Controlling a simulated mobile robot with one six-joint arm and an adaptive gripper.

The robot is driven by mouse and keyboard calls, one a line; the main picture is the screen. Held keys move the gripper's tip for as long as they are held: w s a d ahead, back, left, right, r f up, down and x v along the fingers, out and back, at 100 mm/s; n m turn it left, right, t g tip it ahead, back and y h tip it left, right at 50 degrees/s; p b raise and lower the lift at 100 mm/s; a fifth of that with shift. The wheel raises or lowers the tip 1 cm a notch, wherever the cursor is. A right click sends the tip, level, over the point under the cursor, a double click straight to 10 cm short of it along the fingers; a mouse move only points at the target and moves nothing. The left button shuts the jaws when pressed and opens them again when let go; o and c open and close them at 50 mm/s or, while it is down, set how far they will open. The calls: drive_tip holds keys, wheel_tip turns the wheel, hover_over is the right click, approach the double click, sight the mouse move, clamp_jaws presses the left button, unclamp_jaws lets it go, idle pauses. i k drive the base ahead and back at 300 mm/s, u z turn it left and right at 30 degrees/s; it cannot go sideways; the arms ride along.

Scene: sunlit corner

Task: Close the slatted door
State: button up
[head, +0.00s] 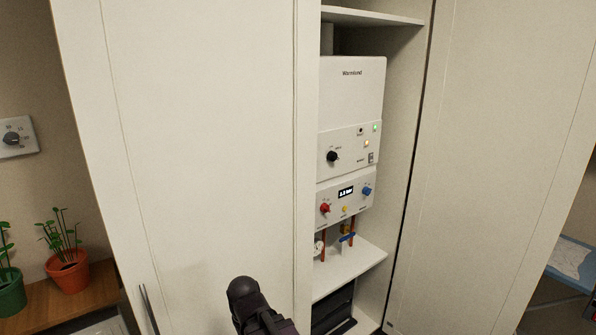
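A tall white door panel (200,150) stands at the left of an open cabinet compartment, with a thin grey upright bar (148,310) low on its left side. A second white panel (480,150) stands at the right of the opening. I see no clear slats on either panel, so I cannot tell which is the slatted door. A dark part of my arm rises from the bottom edge in front of the left panel. I cannot make out gripper fingers, nor whether my arm touches the panel.
Inside the opening hangs a white boiler (350,130) with knobs, lights and a small display. Pipes with a blue valve (348,238) run below it to a shelf (350,268). Potted plants (66,262) stand on a wooden surface at left. A blue-edged surface (573,260) is at right.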

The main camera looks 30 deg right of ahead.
sight(505, 143)
drive_tip(key=u, duration=1.3)
drive_tip(key=k, duration=2.2)
drive_tip(key=z, duration=1.2)
